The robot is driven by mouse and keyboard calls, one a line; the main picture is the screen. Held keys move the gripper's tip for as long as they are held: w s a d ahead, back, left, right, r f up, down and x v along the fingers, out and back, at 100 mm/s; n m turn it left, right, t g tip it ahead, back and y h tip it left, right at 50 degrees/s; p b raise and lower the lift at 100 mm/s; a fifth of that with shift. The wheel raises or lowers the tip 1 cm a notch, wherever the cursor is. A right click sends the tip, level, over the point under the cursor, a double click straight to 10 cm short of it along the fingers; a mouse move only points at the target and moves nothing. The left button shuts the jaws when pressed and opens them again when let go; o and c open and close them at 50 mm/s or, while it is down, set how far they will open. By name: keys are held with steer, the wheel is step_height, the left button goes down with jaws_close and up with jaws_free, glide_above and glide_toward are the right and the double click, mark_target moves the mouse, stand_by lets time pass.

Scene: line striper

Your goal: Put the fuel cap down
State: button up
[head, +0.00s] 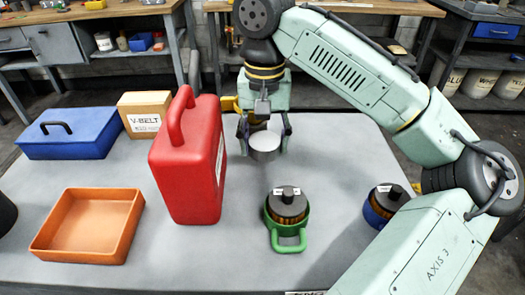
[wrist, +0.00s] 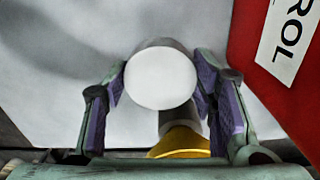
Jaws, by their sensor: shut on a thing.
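The fuel cap (head: 265,147) is a short grey cylinder with a pale round top. My gripper (head: 264,128) points down over the far middle of the grey table and is shut on the cap. In the wrist view the cap's pale round face (wrist: 160,79) sits between the two purple-padded fingers of my gripper (wrist: 160,85), one on each side. The cap appears to be over the table, but I cannot tell whether its underside touches it. A yellow part (wrist: 181,142) with a grey cylindrical piece shows beyond the cap and is partly hidden.
A red petrol can (head: 190,165) stands close left of my gripper. An orange tray (head: 55,250), blue toolbox (head: 70,143) and V-belt box (head: 143,122) are farther left. Green (head: 287,240) and blue (head: 374,214) holders with dark-topped parts stand nearer. Table between them is bare.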

mark_target(264, 143)
steer(key=shift+f, duration=1.8)
steer(key=shift+f, duration=0.1)
steer(key=o, duration=1.3)
